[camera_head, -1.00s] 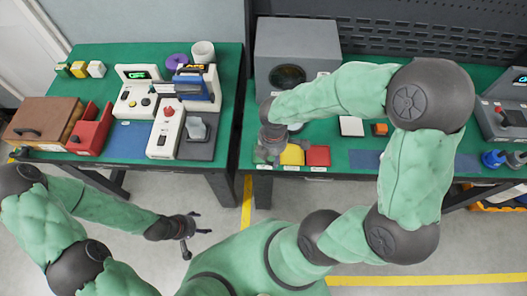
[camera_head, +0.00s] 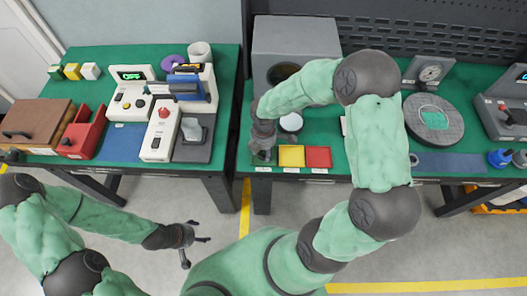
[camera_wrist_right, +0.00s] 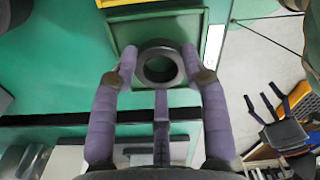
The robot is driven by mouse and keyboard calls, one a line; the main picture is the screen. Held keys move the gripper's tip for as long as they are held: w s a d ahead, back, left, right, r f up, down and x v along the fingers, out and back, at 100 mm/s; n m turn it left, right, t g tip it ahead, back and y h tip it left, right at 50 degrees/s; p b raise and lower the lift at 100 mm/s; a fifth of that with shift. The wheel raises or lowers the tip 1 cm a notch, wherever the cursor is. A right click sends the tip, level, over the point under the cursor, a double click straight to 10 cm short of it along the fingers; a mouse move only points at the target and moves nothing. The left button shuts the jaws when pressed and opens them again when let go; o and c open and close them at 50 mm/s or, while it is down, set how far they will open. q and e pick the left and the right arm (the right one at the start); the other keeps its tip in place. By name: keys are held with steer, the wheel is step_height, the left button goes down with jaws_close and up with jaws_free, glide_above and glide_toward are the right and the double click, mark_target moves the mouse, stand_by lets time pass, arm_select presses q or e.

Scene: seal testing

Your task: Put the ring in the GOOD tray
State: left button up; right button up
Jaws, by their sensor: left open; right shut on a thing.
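A dark grey ring (camera_wrist_right: 159,45) sits between the purple fingertips of my right gripper (camera_wrist_right: 160,62) in the right wrist view, and the gripper is shut on it. The ring is over a green tray (camera_wrist_right: 118,28); I cannot tell whether it touches the tray floor. In the head view, my right gripper (camera_head: 262,152) points down over this tray, left of a yellow tray (camera_head: 291,156) and a red tray (camera_head: 318,157), and hides most of it. The tray labels are too small to read. My left gripper (camera_head: 197,244) is open and empty, in front of the left table.
A grey box (camera_head: 296,42) with a round dark opening stands behind the trays. A white round piece (camera_head: 291,122) is right of my right gripper. A round grey plate (camera_head: 434,120) and a dial gauge (camera_head: 430,73) are further right. A gap separates the two tables.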

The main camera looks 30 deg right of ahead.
steer(key=shift+f, duration=0.1)
steer(key=o, duration=1)
steer(key=shift+o, duration=0.2)
step_height(320, 180, up, 12)
steer(key=p, duration=0.4)
steer(key=shift+r, duration=0.2)
